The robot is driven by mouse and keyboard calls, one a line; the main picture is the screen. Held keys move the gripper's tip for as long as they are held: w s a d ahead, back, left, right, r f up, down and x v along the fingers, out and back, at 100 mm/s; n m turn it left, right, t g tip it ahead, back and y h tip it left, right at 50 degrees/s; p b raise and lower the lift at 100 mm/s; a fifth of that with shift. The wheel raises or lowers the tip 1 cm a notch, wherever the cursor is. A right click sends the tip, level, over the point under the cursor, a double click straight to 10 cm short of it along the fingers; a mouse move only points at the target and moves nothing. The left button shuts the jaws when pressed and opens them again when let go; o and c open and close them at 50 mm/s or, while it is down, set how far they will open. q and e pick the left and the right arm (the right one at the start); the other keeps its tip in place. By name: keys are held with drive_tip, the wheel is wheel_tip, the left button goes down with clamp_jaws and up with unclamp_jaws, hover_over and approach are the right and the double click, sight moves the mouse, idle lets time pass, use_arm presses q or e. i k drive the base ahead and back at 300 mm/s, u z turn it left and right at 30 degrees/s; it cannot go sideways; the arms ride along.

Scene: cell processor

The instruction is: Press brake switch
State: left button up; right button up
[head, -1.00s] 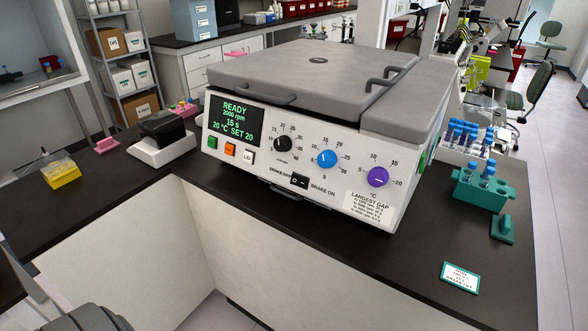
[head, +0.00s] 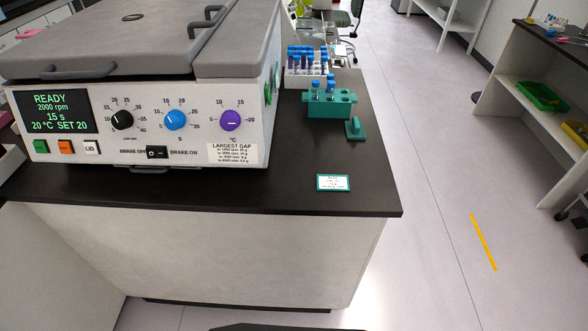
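The brake switch (head: 157,153) is a small black rocker on the lower front panel of the grey and white centrifuge (head: 200,148), between the labels BRAKE OFF and BRAKE ON. I cannot tell for sure which side is pressed in. The display (head: 54,112) reads READY, 2000 rpm, 15 s, 20 °C SET 20. Black, blue and purple knobs sit in a row above the switch. The centrifuge lid (head: 110,45) is down. Neither of my grippers is in the head view.
The centrifuge stands on a black bench (head: 250,196). To its right are a rack of blue-capped tubes (head: 306,66), a teal tube holder (head: 332,104), a teal block (head: 355,130) and a small card (head: 333,183). Open floor (head: 430,220) lies right of the bench.

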sight(152, 153)
drive_tip(key=u, duration=0.8)
drive_tip(key=i, duration=0.4)
drive_tip(key=z, duration=0.05)
